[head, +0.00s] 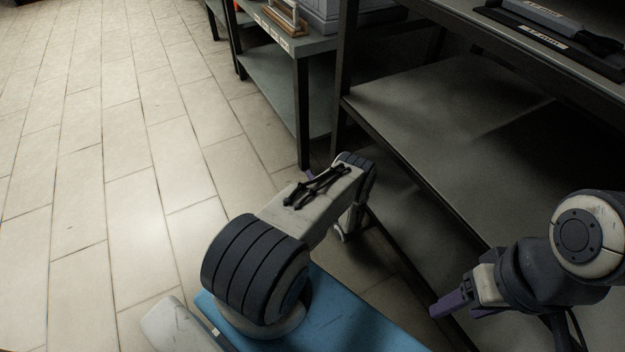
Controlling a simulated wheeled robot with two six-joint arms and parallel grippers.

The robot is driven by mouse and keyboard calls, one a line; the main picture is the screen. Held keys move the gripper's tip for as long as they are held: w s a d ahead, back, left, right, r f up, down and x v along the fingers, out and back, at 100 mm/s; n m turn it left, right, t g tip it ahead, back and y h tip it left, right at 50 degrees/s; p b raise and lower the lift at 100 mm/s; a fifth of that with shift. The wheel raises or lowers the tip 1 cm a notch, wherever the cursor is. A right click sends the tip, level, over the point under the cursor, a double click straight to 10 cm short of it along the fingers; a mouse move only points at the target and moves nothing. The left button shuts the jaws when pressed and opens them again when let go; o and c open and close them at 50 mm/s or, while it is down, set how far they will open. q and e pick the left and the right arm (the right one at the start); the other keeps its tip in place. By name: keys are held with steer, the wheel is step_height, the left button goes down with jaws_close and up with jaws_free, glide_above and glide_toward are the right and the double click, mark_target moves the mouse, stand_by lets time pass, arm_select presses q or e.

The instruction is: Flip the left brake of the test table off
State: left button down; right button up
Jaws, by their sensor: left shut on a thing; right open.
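A dark metal table with a lower shelf (430,125) fills the right side of the head view; I cannot tell whether it is the test table. No brake is plainly visible. My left arm reaches forward past the blue surface to the floor by the table legs. Only a small purple bit of my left gripper (309,176) shows beyond the arm. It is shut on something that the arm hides. My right gripper (452,304), with purple fingers, is open in front of the dark table at lower right, with nothing seen in it.
A grey-green table (275,75) with a lower shelf stands behind, with a grey case (345,12) and a wooden-based item (285,20) on top. Dark equipment (550,25) lies on the right table's top. Tiled floor (110,160) on the left is clear.

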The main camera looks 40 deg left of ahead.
arm_select(q)
steer(key=r+m, duration=0.1)
steer(key=m, duration=0.2)
steer(key=shift+r, duration=0.2)
steer(key=shift+w+r+m, duration=0.1)
steer(key=shift+r+m, duration=0.35)
steer(key=shift+m, duration=0.65)
steer(key=shift+r+m, duration=0.4)
steer(key=shift+m, duration=0.7)
steer(key=c, duration=0.9)
jaws_free()
steer(key=shift+d, duration=0.1)
